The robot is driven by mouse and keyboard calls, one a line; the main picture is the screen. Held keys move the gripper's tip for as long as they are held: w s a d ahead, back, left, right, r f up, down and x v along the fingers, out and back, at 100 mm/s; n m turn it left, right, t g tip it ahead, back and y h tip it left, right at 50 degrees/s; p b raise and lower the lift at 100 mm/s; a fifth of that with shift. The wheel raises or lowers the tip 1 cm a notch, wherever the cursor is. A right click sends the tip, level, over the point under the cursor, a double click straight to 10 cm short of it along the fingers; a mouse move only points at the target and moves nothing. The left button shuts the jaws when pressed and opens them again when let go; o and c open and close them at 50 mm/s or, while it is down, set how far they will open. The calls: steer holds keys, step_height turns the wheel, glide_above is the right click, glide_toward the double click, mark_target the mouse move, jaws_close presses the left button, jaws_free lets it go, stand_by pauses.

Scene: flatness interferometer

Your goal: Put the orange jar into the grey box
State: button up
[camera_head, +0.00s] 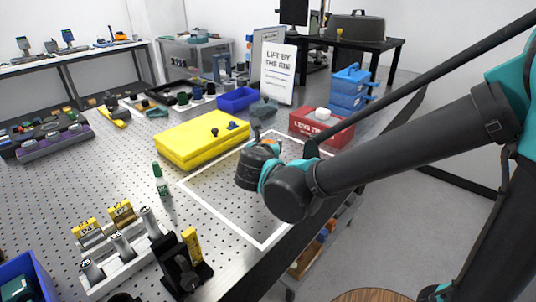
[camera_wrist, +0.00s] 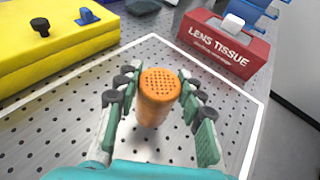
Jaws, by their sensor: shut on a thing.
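The orange jar (camera_wrist: 158,92), with a dotted round top, stands between my gripper's (camera_wrist: 157,84) two green-and-black fingers in the wrist view. The gripper is shut on it. In the head view my gripper (camera_head: 274,150) is over the white-outlined area of the bench, and only a little orange shows there, the arm hiding the rest. I cannot tell whether the jar touches the bench. I cannot surely make out a grey box; a small dark grey object (camera_head: 263,108) lies behind the yellow case, and a dark grey case (camera_head: 355,28) stands on the far table.
A yellow case (camera_head: 200,138) lies left of my gripper, and a red lens tissue box (camera_head: 318,126) lies to its right. A blue bin (camera_head: 238,99) and a white sign (camera_head: 278,72) stand behind.

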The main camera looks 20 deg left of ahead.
steer(key=shift+f, duration=1.75)
steer(key=o, duration=1.2)
steer(key=shift+f, duration=0.1)
steer(key=v, duration=1.2)
